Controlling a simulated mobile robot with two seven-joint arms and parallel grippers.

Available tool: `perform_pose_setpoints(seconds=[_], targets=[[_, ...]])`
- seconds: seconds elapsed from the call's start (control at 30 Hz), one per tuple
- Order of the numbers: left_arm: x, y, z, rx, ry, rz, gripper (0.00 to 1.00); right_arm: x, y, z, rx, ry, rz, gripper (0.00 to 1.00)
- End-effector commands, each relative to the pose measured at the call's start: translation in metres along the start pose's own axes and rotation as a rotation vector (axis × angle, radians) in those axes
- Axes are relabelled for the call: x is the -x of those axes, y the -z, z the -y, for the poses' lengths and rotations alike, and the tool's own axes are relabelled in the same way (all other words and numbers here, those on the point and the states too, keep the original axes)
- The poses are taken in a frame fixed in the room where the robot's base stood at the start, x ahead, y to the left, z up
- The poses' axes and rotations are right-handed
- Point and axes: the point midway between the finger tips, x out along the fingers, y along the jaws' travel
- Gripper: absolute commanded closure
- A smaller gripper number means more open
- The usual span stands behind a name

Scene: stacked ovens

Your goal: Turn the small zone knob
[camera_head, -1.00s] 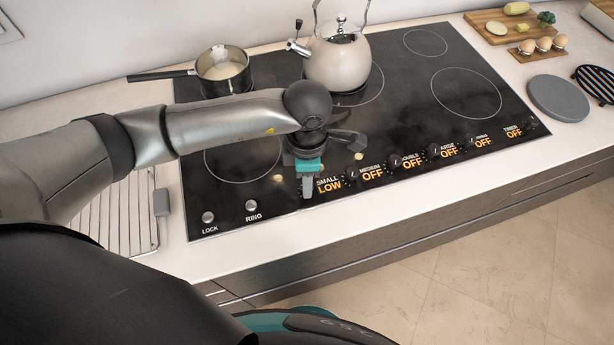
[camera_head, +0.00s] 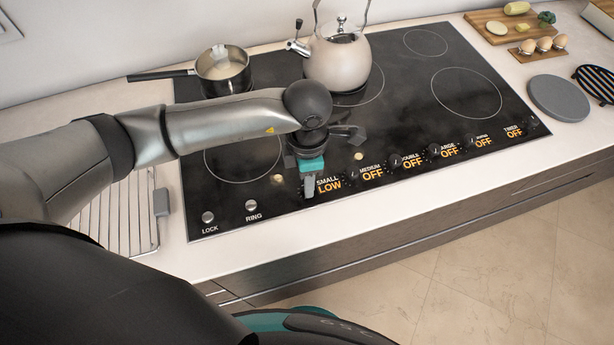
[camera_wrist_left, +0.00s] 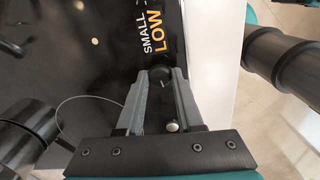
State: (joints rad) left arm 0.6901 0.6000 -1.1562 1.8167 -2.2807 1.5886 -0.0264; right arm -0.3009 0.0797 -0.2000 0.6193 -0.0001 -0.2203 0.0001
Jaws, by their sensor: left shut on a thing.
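The black cooktop (camera_head: 400,100) has a row of zone knobs along its front edge. The small zone label (camera_head: 328,184) reads "SMALL LOW" in the head view, and the same label (camera_wrist_left: 153,35) shows in the left wrist view. My left gripper (camera_head: 308,190) points down at the small zone knob, just left of that label. In the left wrist view the fingers (camera_wrist_left: 165,82) are closed around the dark small knob (camera_wrist_left: 163,76), which is mostly hidden between the fingertips. My right gripper is not in view.
The medium knob (camera_head: 352,176) sits close to the right of my left gripper. A kettle (camera_head: 338,62) and a saucepan (camera_head: 223,71) stand on the rear of the cooktop. A wire rack (camera_head: 117,215) lies on the counter at left.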

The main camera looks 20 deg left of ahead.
Motion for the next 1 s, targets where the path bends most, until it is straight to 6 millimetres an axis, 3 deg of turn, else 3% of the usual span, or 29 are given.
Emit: perform_pose_setpoints(seconds=[0.6,1.0], targets=[[0.0013,-0.0011,0.0000,0.562,0.001,0.003,1.00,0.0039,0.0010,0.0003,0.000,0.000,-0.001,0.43],[0.0014,-0.0010,-0.0006,0.825,0.000,0.003,1.00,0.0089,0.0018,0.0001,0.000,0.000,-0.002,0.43]])
